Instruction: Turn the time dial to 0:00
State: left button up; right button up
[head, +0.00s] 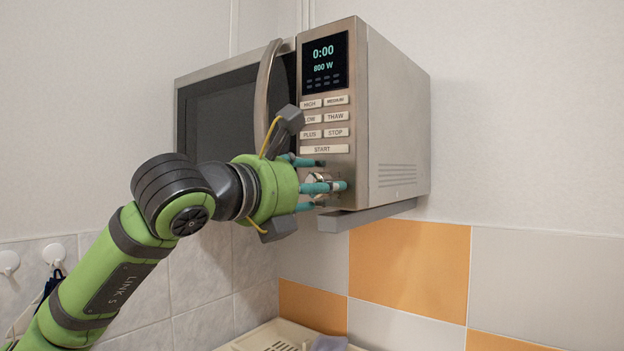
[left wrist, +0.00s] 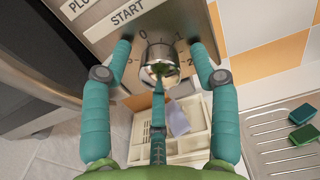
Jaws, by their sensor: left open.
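The microwave (head: 395,130) sits on a grey wall shelf, and its display (head: 325,62) reads 0:00 and 800 W. The metal time dial (left wrist: 160,52) is at the bottom of the control panel, with numbers printed around it; in the head view it is mostly hidden behind my fingers. My left gripper (head: 325,180) is at the dial, fingers pointing at the panel. In the left wrist view its teal fingers (left wrist: 160,75) are spread, two beside the dial and one below it. I cannot tell whether any finger touches it. My right gripper is not in view.
The microwave's vertical door handle (head: 268,90) stands just left of the panel, close to my wrist. Below are a cream tray (left wrist: 195,135) holding a pale cloth (left wrist: 178,118) and a metal drainer (left wrist: 275,135) with green sponges (left wrist: 304,113). Room right of the microwave is free.

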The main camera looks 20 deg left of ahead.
pick_arm(q)
jog(key=c, duration=1.1)
jog(key=shift+c, duration=0.2)
jog(key=shift+n+b, duration=6.95)
jog(key=shift+n, duration=2.15)
